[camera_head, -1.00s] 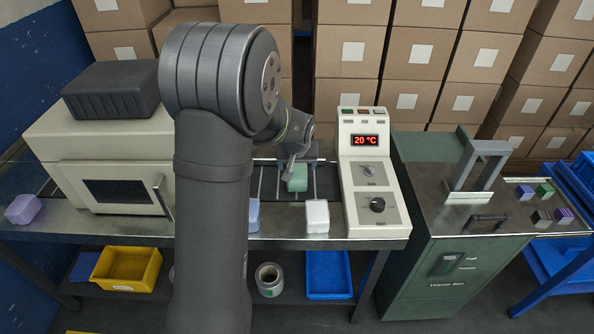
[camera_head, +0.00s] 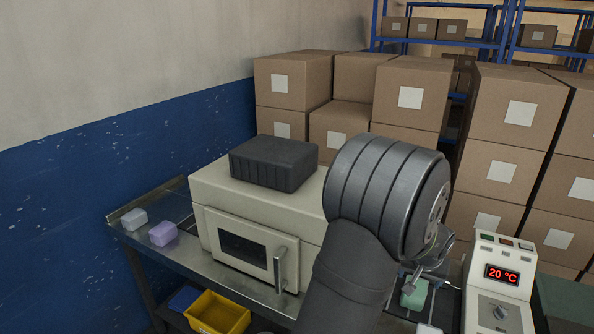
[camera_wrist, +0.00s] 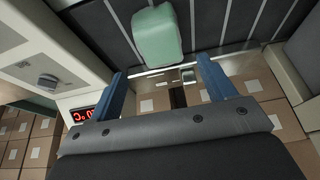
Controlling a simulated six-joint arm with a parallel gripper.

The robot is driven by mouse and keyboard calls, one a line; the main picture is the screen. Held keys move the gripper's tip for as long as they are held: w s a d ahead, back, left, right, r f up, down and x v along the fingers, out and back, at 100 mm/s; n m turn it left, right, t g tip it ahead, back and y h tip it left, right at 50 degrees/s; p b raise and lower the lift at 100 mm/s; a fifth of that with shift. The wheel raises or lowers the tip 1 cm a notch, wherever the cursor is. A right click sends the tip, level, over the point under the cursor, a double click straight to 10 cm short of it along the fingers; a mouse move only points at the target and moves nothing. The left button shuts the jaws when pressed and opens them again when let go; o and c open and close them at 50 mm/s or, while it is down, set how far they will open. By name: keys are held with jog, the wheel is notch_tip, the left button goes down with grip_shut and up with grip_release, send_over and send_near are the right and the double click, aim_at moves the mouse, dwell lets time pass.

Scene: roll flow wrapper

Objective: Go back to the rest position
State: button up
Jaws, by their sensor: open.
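My gripper (camera_wrist: 165,80) is open, with its two blue fingers apart and nothing between them in the wrist view. A green block (camera_wrist: 155,36) lies on the dark slatted conveyor just beyond the fingertips, apart from them. In the head view my arm rises in the middle and hides most of the gripper. The green block (camera_head: 414,293) shows there below the wrist, on the conveyor.
A beige machine (camera_head: 235,215) with a closed door and a black box (camera_head: 273,164) on top stands left of my arm. A control box (camera_head: 500,285) reading 20 °C stands right. White (camera_head: 133,219) and purple (camera_head: 163,233) blocks sit at the bench's left end. Stacked cartons (camera_head: 405,100) stand behind.

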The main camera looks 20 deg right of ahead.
aim_at(417, 285)
jog(key=x, duration=1)
jog(key=shift+f, duration=0.35)
jog(key=shift+d+r, duration=0.1)
jog(key=shift+r, duration=1.3)
jog(key=shift+f, duration=0.1)
